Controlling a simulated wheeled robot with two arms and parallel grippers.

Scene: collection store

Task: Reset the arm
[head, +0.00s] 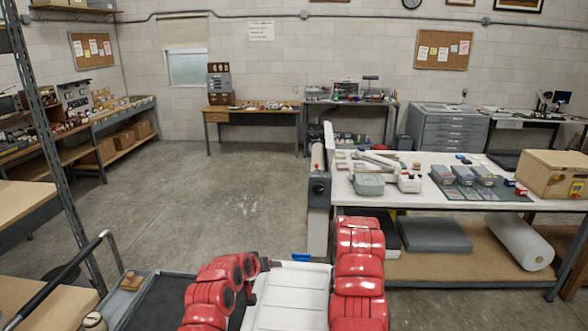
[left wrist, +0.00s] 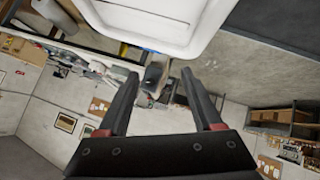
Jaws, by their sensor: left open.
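My left arm (head: 212,292), red with dark joints, is bent at the bottom centre of the head view. My right arm (head: 359,262), also red, is to the right of it and reaches up close to the white table's left end. In the left wrist view my left gripper (left wrist: 157,75) has its two dark fingers spread apart. Nothing is between them. The wrist view is tilted, with the room appearing upside down. No right gripper fingers show in either view.
A white-topped table (head: 420,197) with grey boxes and a wooden box (head: 553,174) stands at the right. A cart handle (head: 62,278) and shelf post (head: 50,130) are at the left. The concrete floor (head: 220,200) ahead is clear.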

